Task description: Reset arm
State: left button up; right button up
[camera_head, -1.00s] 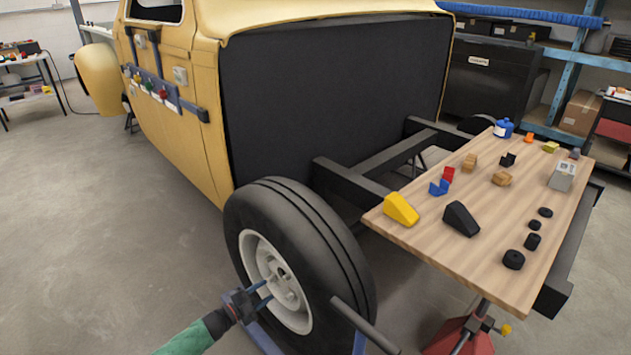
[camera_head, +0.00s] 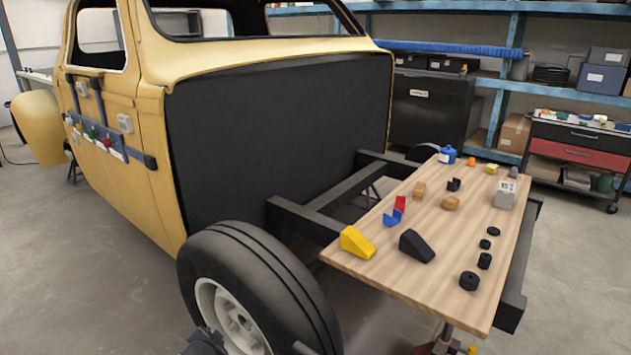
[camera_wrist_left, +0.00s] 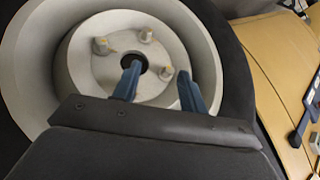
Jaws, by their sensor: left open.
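My left gripper shows in the left wrist view (camera_wrist_left: 157,76) with its two blue fingers apart and nothing between them. Its fingers are in front of the pale wheel hub (camera_wrist_left: 95,65), near the dark centre hole and several studs. I cannot tell whether they touch the hub. In the head view only a dark part of my left gripper (camera_head: 205,342) shows at the bottom edge, left of the tyre's hub; the rest is cut off. My right gripper is in neither view.
A black tyre (camera_head: 270,275) stands beside a yellow car body (camera_head: 140,170) with a dark frame. A wooden table (camera_head: 400,283) at the right carries a yellow wedge (camera_head: 356,242), a black wedge (camera_head: 417,246) and several small parts. Shelves and a tool cart (camera_head: 580,150) stand behind.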

pick_arm(q)
jog(key=s+d+r+n+g+h+p, duration=0.15)
jog(key=s+d+r, duration=0.35)
jog(key=s, duration=0.5)
jog(key=s+d+r+n+g+p, duration=0.25)
jog(key=s+d+r, duration=0.25)
jog(key=s, duration=0.6)
jog(key=s+d+r+n+g+h+p, duration=0.1)
jog(key=s+d+r+g+p, duration=0.3)
jog(key=s, duration=0.6)
jog(key=s+d+p, duration=0.1)
jog(key=s+d, duration=0.2)
jog(key=s, duration=0.9)
jog(key=shift+f+n+h+p, duration=0.35)
jog(key=shift+f+n, duration=0.05)
jog(key=shift+f, duration=0.05)
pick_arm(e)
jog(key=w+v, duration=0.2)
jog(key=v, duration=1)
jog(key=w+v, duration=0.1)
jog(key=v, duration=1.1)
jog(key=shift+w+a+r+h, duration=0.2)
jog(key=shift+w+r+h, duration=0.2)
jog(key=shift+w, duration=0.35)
